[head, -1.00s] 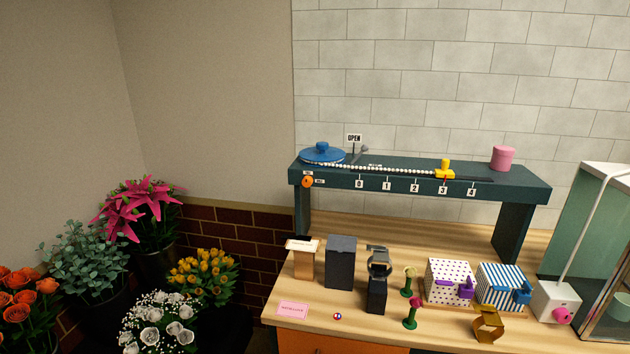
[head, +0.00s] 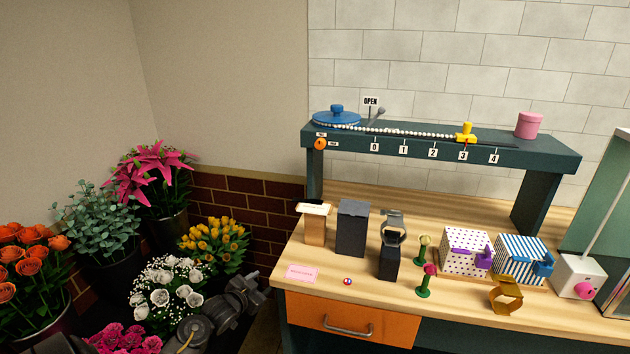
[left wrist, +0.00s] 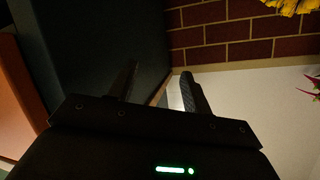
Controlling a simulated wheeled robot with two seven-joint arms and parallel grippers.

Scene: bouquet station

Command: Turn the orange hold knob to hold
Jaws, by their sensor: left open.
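The orange hold knob (head: 320,144) sits on the front face of the dark green raised shelf (head: 545,157), at its left end, with small labels beside it that are too small to read. My left gripper (head: 258,290) is low at the left of the bench in the head view, beside the drawer front and well below the knob. In the left wrist view the two fingers of the left gripper (left wrist: 160,85) stand apart with nothing between them. The knob cannot be made out in that view. My right gripper is not in view.
On the shelf are a blue disc (head: 337,118), a yellow slider (head: 466,132) and a pink cylinder (head: 528,125). Boxes and a watch stand (head: 389,262) stand on the bench below. Flower buckets, including white flowers (head: 165,290), crowd the left floor.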

